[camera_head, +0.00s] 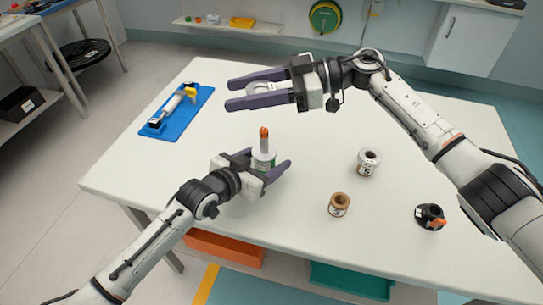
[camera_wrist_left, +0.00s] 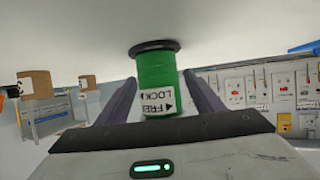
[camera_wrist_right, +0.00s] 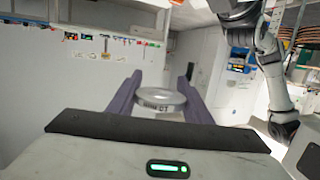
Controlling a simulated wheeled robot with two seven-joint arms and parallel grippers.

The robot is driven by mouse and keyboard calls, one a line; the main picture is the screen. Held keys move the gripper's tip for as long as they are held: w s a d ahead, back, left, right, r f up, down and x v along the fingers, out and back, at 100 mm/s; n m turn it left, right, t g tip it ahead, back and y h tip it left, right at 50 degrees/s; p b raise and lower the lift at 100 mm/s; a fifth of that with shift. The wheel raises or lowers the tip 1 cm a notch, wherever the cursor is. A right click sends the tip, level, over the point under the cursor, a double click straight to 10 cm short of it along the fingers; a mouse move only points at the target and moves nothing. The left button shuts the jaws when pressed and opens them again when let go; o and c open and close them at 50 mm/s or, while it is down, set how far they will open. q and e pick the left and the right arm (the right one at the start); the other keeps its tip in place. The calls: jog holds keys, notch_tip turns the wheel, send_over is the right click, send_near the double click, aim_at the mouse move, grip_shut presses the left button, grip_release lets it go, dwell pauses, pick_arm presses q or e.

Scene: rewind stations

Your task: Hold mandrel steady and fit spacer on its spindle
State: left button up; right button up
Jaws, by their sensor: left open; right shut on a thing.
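The mandrel (camera_head: 262,157) stands upright on the table, with a pale upper part and an orange-tipped spindle (camera_head: 264,138). In the left wrist view its green body (camera_wrist_left: 155,80) carries a label reading "FREE" and "LOCK". My left gripper (camera_head: 268,158) is open around the mandrel, one finger on each side, with gaps visible in the left wrist view. My right gripper (camera_head: 229,94) is shut on a pale ring-shaped spacer (camera_head: 264,88), held above and beyond the spindle, apart from it. The spacer, with partly legible lettering, also shows between the fingers in the right wrist view (camera_wrist_right: 160,99).
A labelled white roll (camera_head: 369,163), a brown roll (camera_head: 339,205) and a black piece with an orange part (camera_head: 431,217) stand on the right of the white table (camera_head: 300,235). A blue tray (camera_head: 160,128) with a tool lies at the left.

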pick_arm(q)
jog(key=shift+x, duration=1.05)
jog(key=c, duration=1.3)
pick_arm(e)
jog(key=shift+w+d+f+m+t+h, duration=0.1)
jog(key=shift+w+f+m+t+h, duration=0.1)
jog(key=shift+f+m+t, duration=0.55)
jog(key=shift+w+d+f+m+t+h, duration=0.15)
jog(key=shift+f+m+t, duration=0.4)
jog(key=shift+f+t, duration=0.35)
